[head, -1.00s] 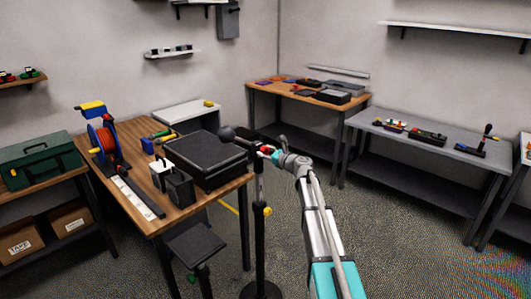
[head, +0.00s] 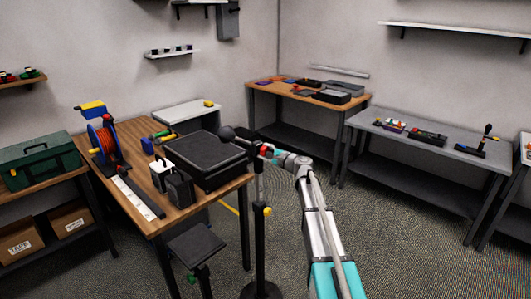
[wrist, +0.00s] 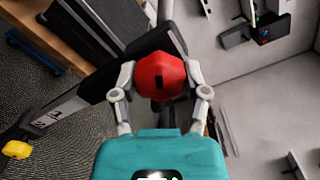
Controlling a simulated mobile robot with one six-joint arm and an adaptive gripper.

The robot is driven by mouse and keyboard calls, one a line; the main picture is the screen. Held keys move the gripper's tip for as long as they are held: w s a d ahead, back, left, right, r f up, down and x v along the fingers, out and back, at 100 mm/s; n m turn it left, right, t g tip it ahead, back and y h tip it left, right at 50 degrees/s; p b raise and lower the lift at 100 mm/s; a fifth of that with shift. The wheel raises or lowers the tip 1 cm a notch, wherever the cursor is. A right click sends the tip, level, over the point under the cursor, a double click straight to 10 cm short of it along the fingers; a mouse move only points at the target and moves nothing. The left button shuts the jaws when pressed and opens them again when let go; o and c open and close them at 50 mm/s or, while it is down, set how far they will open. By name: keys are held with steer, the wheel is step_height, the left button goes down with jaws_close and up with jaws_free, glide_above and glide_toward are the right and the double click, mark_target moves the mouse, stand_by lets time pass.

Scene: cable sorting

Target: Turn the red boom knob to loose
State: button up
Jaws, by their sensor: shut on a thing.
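The red boom knob (wrist: 160,77) sits between the two fingers of my gripper (wrist: 162,84) in the wrist view, with a finger touching each side. It is faceted, with a small dark mark on its face. In the head view the red knob (head: 265,149) shows small at the top of a black stand (head: 260,230), and my gripper (head: 270,151) reaches it from the right. The boom carries a dark round head (head: 227,133) at its left end. Any loose or tight marking on the knob cannot be read.
A yellow knob (head: 267,211) is lower on the stand. A wooden table (head: 150,222) at left holds a black case (head: 206,160), a cable reel (head: 104,138) and a white strip. A grey bench (head: 430,150) stands at right. Open floor lies between.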

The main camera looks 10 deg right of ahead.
steer(key=n, duration=0.5)
steer(key=shift+n, duration=0.4)
steer(key=o, duration=1.2)
steer(key=shift+c, duration=0.2)
steer(key=shift+s, duration=0.1)
steer(key=v, duration=1.1)
steer(key=shift+s+d, duration=0.25)
steer(key=shift+s, duration=0.05)
